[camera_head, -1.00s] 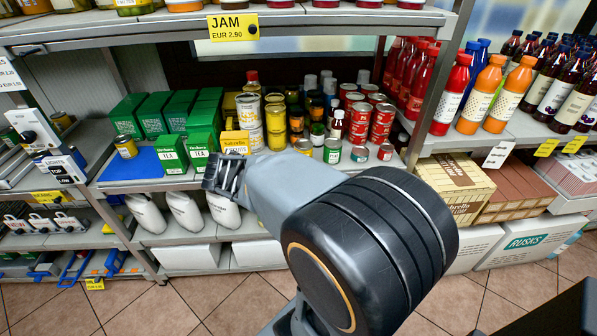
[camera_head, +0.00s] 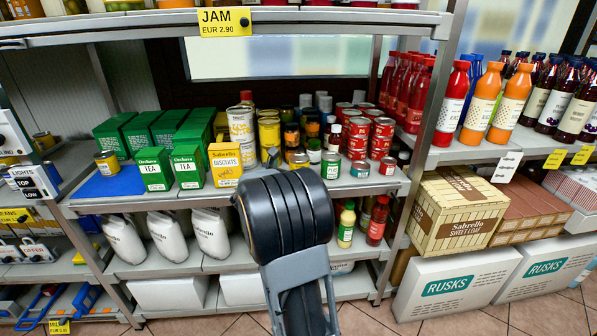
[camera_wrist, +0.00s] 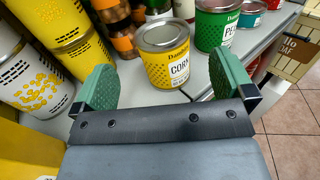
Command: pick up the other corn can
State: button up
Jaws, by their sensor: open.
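A yellow corn can (camera_wrist: 170,58) with a grey lid stands upright on the shelf. In the wrist view it is just ahead of my open gripper (camera_wrist: 161,66), between the lines of its two green-padded fingers, with no contact visible. In the head view this can (camera_head: 298,161) is at the shelf's front, partly hidden, and my gripper (camera_head: 271,158) is just left of it, mostly behind my arm. Another yellow can (camera_head: 107,163) stands on the blue mat (camera_head: 110,184) at the left; its label is too small to read.
A green peas can (camera_wrist: 215,24) stands right of the corn can. Tall yellow-and-white cans (camera_wrist: 27,72) and jars crowd the left and back. A yellow biscuits box (camera_head: 225,165) and green tea boxes (camera_head: 187,166) stand farther left. The upper shelf (camera_head: 330,18) runs overhead.

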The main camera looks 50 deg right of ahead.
aim_at(299, 157)
jog(key=shift+b+x, duration=0.6)
jog(key=shift+x, duration=2.85)
jog(key=shift+s, duration=0.1)
jog(key=c, duration=1.1)
jog(key=shift+c, duration=0.2)
jog(key=shift+r, duration=0.15)
